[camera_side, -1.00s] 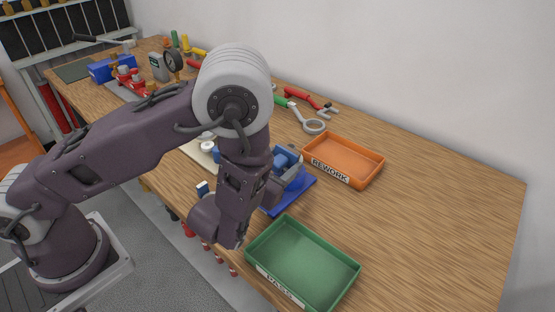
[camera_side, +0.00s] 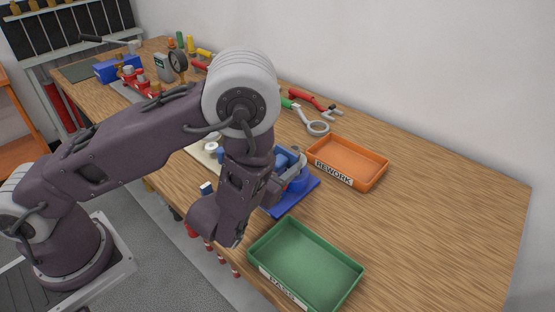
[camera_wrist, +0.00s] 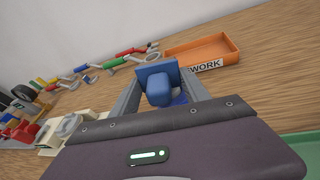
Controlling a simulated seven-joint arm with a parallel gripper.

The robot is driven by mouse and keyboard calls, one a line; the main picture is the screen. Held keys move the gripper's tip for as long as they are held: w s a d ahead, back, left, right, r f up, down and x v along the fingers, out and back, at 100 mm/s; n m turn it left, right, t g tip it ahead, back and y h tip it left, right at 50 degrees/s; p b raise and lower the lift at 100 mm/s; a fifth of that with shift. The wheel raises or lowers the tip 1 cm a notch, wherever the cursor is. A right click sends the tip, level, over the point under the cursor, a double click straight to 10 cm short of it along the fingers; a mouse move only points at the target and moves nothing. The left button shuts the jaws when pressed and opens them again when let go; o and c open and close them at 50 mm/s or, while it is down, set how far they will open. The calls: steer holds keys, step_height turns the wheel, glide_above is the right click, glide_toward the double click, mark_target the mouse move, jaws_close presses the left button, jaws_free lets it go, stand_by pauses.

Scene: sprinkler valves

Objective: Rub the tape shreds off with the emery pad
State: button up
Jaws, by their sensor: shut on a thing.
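My gripper (camera_wrist: 162,86) is shut on a blue piece (camera_wrist: 157,91), a rounded block against a flat blue plate between the grey fingers. I cannot tell for sure that it is the emery pad. In the side view a grey finger (camera_side: 272,190) shows beside blue parts (camera_side: 291,162) above a flat blue base (camera_side: 296,199); my wrist hides much of this spot. Blue also shows below the held piece in the wrist view, so contact cannot be told. I can make out no valve thread and no tape shreds.
The orange REWORK tray (camera_side: 347,163) stands just behind and right; the green PASS tray (camera_side: 303,265) is at the front edge. A ring-ended tool (camera_side: 317,128) and red-handled pliers (camera_side: 312,100) lie at the back. The right tabletop is clear.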

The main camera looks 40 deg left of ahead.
steer(key=shift+d, duration=0.55)
steer(key=shift+a, duration=1.15)
steer(key=shift+s+d, duration=0.1)
steer(key=shift+d, duration=1)
steer(key=shift+a, duration=0.1)
